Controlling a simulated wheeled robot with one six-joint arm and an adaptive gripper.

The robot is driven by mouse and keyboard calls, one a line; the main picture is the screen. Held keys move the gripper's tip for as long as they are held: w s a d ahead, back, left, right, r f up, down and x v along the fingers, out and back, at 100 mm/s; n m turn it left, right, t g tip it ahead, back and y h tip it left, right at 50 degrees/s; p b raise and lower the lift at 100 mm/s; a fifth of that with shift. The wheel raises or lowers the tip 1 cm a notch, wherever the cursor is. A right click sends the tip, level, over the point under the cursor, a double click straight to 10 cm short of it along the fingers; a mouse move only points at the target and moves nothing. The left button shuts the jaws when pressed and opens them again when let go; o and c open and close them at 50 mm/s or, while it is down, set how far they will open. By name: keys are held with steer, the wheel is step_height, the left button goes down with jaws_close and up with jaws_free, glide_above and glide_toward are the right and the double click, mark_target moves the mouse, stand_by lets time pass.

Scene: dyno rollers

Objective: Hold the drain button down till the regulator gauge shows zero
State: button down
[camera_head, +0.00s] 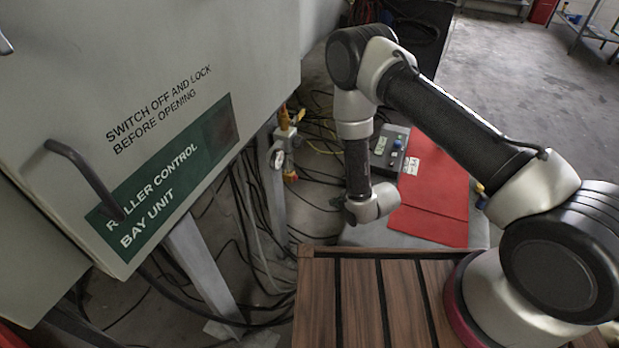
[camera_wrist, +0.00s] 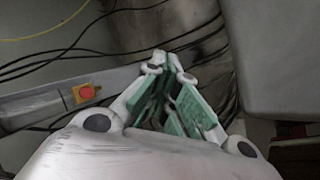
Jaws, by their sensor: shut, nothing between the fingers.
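My gripper (camera_wrist: 167,60) is shut and empty in the wrist view, with its green-padded fingers meeting at the tips. In the head view its fingers are hidden behind my wrist. The regulator assembly (camera_head: 285,138), with a yellow-orange top, is on a grey post beside the cabinet, left of my wrist. Its small pale round gauge (camera_head: 278,158) is too small to read. An orange part (camera_head: 290,176) is at its lower end. In the wrist view, a red round button on an orange block (camera_wrist: 85,93) is left of my fingers, apart from them. I cannot tell whether it is the drain button.
The roller control cabinet (camera_head: 150,120) with a bar handle fills the left. A grey control box (camera_head: 390,148) and a red mat (camera_head: 437,190) are behind my wrist. A slatted wooden top (camera_head: 355,300) is in front. Dark cables (camera_head: 255,235) cover the floor below the post.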

mark_target(295, 178)
steer(key=w+r+n, duration=0.1)
steer(key=w+a+r+n+t+y, duration=0.1)
steer(key=w+r+n+t, duration=0.1)
steer(key=r, duration=0.1)
steer(key=shift+a, duration=0.3)
steer(key=shift+y, duration=0.3)
steer(key=w+a, duration=0.3)
steer(key=a, duration=0.5)
steer(key=shift+a, duration=0.15)
stand_by(1.1)
steer(key=shift+w+a, duration=0.1)
steer(key=shift+a, duration=0.3)
steer(key=shift+w+a, duration=0.15)
steer(key=shift+a, duration=0.3)
stand_by(2.1)
steer(key=shift+d, duration=0.15)
stand_by(1.0)
steer(key=shift+s+d, duration=0.3)
steer(key=shift+d, duration=0.4)
